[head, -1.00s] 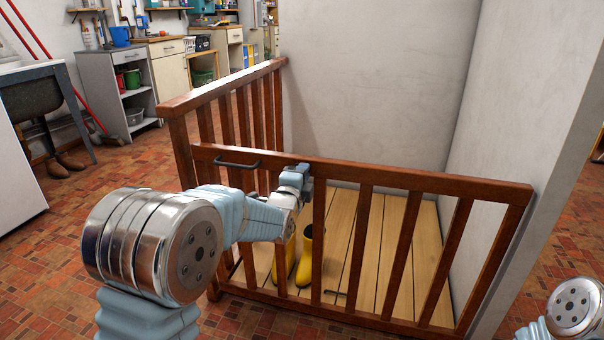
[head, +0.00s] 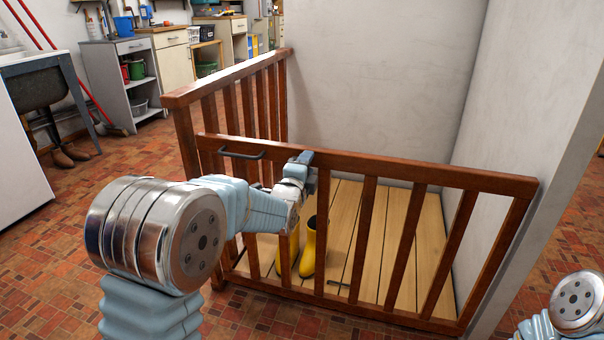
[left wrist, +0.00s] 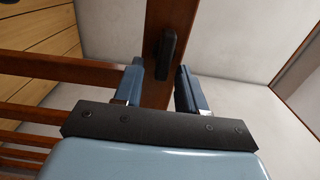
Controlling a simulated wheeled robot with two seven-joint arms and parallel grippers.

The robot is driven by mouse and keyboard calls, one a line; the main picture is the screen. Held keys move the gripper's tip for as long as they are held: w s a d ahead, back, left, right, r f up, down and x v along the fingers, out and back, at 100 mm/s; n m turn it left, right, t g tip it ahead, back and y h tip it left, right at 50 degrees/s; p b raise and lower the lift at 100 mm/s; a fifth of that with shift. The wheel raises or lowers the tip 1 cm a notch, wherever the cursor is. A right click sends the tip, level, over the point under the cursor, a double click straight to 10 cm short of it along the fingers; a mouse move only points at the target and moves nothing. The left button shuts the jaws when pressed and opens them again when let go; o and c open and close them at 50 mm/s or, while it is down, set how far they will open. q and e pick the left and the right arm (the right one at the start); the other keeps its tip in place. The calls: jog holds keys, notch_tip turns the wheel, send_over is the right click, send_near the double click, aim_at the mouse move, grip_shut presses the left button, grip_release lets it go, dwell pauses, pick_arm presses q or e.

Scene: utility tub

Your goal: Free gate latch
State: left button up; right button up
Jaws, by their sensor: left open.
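The reddish-brown wooden gate (head: 420,172) stands across the front of a slatted pen and looks closed. A small black latch piece (left wrist: 167,55) sits on a brown wooden member in the left wrist view, just beyond my fingertips. My left gripper (left wrist: 159,85) is open, one finger on each side of the wood's near part, with nothing clamped. In the head view my left gripper (head: 304,160) is at the gate's top rail, right of a dark pull handle (head: 241,153). It hides the latch there. My right gripper is out of view.
Yellow boots (head: 308,250) stand on the pen's plank floor (head: 345,215) behind the bars. A side railing (head: 230,85) meets the gate at left, and a pale wall (head: 375,80) rises behind.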

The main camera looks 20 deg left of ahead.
pick_arm(q)
jog(key=s+p, duration=0.1)
jog(key=s, duration=1.2)
jog(key=shift+s+a+p, duration=0.2)
jog(key=shift+s+p, duration=0.05)
jog(key=shift+p, duration=0.05)
jog(key=s+d+f+n+g+p, duration=0.15)
jog(key=f+n+g, duration=0.25)
jog(key=f, duration=0.7)
jog(key=s+f+n+g+p, duration=0.2)
jog(key=s+f+n+g, duration=0.15)
jog(key=f, duration=0.85)
jog(key=s+d+f+n+g+h+p, duration=0.1)
jog(key=s+d+f+n+g, duration=0.1)
jog(key=s+f+n+g, duration=0.3)
jog(key=s+d+f+n+g+h+p, duration=0.1)
jog(key=s+d+f+n+g+h, duration=0.1)
jog(key=s+f+n, duration=0.6)
jog(key=s+d+f+g, duration=0.1)
jog(key=s+f+g, duration=0.1)
jog(key=s, duration=0.4)
jog(key=shift+d+f+g+h, duration=0.2)
jog(key=shift+f+g+h, duration=0.1)
jog(key=shift+f+g, duration=0.1)
